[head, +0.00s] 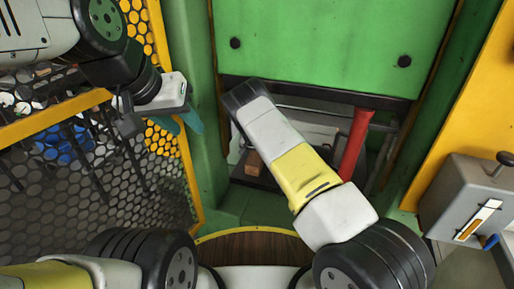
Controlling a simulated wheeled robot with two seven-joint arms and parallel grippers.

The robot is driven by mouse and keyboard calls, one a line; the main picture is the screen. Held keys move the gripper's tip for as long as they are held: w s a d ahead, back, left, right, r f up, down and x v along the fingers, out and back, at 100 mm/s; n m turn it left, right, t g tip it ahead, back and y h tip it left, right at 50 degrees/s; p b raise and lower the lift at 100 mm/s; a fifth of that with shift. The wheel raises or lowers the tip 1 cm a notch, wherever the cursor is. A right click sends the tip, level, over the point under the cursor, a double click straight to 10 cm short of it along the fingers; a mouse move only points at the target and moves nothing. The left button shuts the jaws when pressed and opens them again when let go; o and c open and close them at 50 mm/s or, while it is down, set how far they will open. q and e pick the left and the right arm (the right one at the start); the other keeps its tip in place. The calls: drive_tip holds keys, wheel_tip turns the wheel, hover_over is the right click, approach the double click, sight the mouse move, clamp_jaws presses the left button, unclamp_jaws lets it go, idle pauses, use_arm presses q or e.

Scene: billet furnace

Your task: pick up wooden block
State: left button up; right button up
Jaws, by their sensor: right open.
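A small brown wooden block (254,163) lies inside the dark opening below the green furnace door. My right arm crosses in front of the opening, to the right of the block in the picture. Its dark wrist end reaches the top left of the opening, and I do not see the right gripper's fingers. My left gripper (181,121) hangs at the upper left, beside the green post and in front of the yellow mesh guard. Its teal fingers point down; the gap between them is unclear. It is well apart from the block.
The green door (325,45) is raised above the opening. A red bar (354,144) slants down at the opening's right side. A grey control box (470,205) with a lever stands at the right. The yellow-framed mesh guard (55,180) fills the left side.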

drive_tip(key=x, duration=0.3)
drive_tip(key=shift+w+f, duration=0.1)
drive_tip(key=shift+w, duration=0.05)
drive_tip(key=shift+c, duration=0.2)
drive_tip(key=c, duration=1.8)
drive_tip(key=shift+c, duration=0.3)
